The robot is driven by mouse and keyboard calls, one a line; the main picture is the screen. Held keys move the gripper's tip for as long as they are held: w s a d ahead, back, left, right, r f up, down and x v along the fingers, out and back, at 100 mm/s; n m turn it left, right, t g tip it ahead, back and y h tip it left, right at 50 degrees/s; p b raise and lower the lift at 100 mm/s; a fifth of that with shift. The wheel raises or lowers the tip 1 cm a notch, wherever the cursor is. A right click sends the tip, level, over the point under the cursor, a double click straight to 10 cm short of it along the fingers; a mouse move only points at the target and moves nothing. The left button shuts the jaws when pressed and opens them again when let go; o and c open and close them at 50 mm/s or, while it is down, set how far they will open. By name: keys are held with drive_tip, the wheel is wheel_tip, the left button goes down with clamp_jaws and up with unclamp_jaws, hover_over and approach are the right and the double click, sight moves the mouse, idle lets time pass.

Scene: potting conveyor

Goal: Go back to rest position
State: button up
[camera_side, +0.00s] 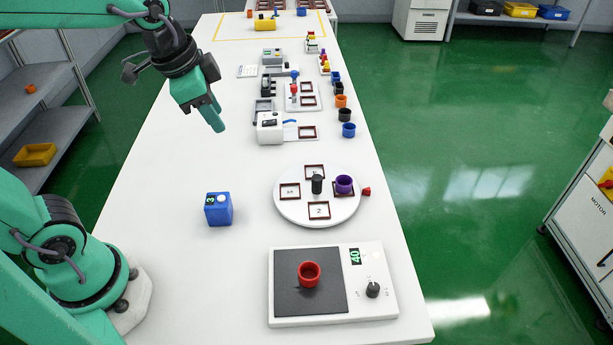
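My gripper (217,126) hangs in the air over the left part of the white table (180,285), at upper left, pointing down and to the right. Its fingers show as one narrow green shape, so I cannot tell whether they are apart. No object shows at its tip. A blue cube (218,209) with a small display and a white button stands on the table below it, clear of the gripper.
A white turntable (286,211) carries a purple pot (344,184). A scale-like device (334,317), its display reading 40, holds a red pot (309,274). Small devices and coloured pots line the table's far right side. The table's left strip is clear.

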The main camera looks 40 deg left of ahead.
drive_tip(key=s+a+n+t, duration=0.1)
drive_tip(key=s+a+n, duration=0.1)
drive_tip(key=s+n, duration=0.4)
drive_tip(key=shift+s+a+f+n+t, duration=0.15)
drive_tip(key=shift+s+f+n+t, duration=0.15)
drive_tip(key=shift+s, duration=0.75)
